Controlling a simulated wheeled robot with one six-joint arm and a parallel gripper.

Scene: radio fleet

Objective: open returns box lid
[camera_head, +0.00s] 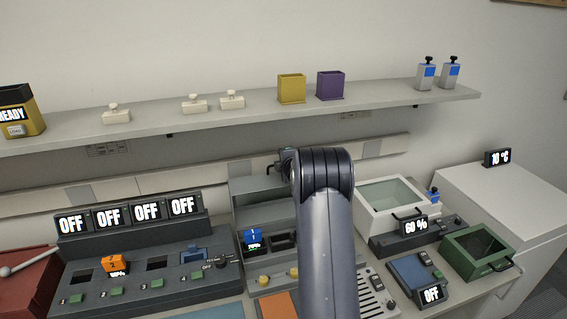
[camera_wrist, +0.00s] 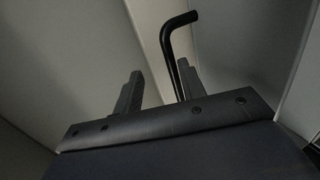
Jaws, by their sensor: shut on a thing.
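In the wrist view a black bent bar handle (camera_wrist: 167,42) stands between the two fingers of my gripper (camera_wrist: 158,80), against pale grey panels. My gripper is shut on this handle, though a gap shows beside the bar from this angle. In the head view my arm covers most of the gripper (camera_head: 287,155); a bit of it shows left of the arm's end, by a small dark handle (camera_head: 271,168) above a grey box-like unit (camera_head: 248,186). This unit appears to be the returns box. Its right side is hidden by my arm, and I cannot tell how far its lid is raised.
A charger bank (camera_head: 140,262) with several OFF displays and an orange radio (camera_head: 115,263) is left. A blue radio (camera_head: 252,237) sits before the grey unit. A white glass-topped box (camera_head: 368,205) and green bin (camera_head: 466,262) are right. A wall shelf (camera_head: 230,117) runs above.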

